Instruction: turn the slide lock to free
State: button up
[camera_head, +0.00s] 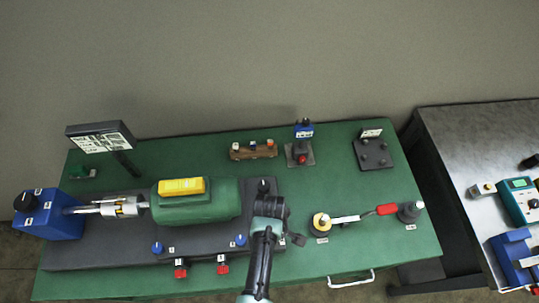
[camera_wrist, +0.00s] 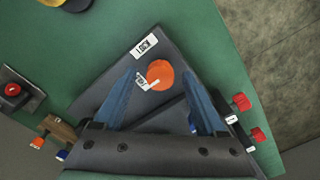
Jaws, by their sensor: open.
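In the wrist view, an orange-red round knob (camera_wrist: 160,73) sits on the dark grey base plate near its corner. It has a white mark on its lower left side. A white label (camera_wrist: 145,46) reading "LOCK" is beside it, and a second small label (camera_wrist: 141,81), too small to read surely, lies at its left edge. My gripper (camera_wrist: 158,76) is open, with one blue finger on each side of the knob and visible gaps. I cannot tell its height above the knob. In the head view, my gripper (camera_head: 268,207) is over the plate's right end, and the orange knob is hidden.
A green motor (camera_head: 190,209) with a yellow box (camera_head: 181,186) on top stands left of my arm. Blue and red knobs (camera_head: 222,268) line the plate's front edge. A red-handled lever (camera_head: 386,209) lies to the right. A sign (camera_head: 98,137) stands at the back left.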

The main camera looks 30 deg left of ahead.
notch_tip(320, 180, up, 13)
jog(key=shift+b, duration=0.45)
dwell(0.6)
